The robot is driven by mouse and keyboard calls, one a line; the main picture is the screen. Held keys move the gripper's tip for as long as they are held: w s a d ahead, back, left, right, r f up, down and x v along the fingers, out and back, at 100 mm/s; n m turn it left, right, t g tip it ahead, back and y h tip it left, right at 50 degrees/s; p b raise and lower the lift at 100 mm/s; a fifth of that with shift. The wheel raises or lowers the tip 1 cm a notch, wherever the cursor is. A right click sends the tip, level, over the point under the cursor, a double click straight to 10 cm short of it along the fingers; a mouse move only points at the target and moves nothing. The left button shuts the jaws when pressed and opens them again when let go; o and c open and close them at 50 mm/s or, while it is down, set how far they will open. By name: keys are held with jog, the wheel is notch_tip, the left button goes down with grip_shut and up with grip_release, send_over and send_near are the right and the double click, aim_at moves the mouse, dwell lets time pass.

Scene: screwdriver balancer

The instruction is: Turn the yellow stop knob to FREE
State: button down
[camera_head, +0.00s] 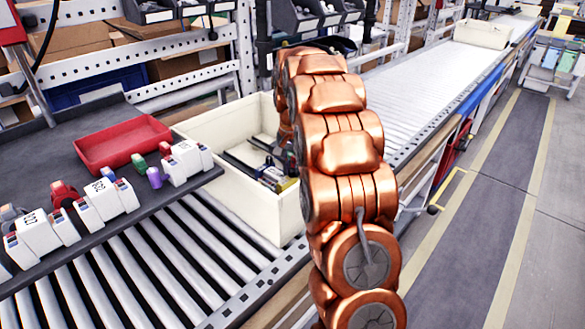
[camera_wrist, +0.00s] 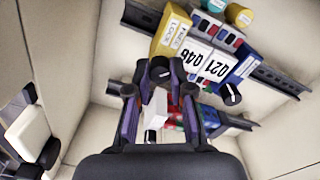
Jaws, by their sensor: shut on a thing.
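The yellow stop block (camera_wrist: 172,30) shows in the wrist view at the top middle, its white label reading FREE and LOCK. A black knob (camera_wrist: 160,70) sits at its lower end, with a small pale mark whose direction I cannot tell. My gripper (camera_wrist: 160,84) is shut on this knob, with a dark finger on each side, partly hiding it. In the head view, my copper arm hides the gripper. The unit with the coloured blocks (camera_head: 272,175) lies inside the cream crate (camera_head: 225,170).
A blue block (camera_wrist: 238,72) with another black knob (camera_wrist: 230,94) stands right of the white numbered modules (camera_wrist: 208,62). Crate walls are close around. A red tray (camera_head: 122,143) and white modules (camera_head: 100,198) are on the dark shelf at left. A roller conveyor (camera_head: 430,85) runs behind.

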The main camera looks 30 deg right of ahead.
aim_at(292, 170)
dwell(0.3)
jog(key=c, duration=1)
grip_release()
notch_tip(292, 170, up, 12)
dwell(0.4)
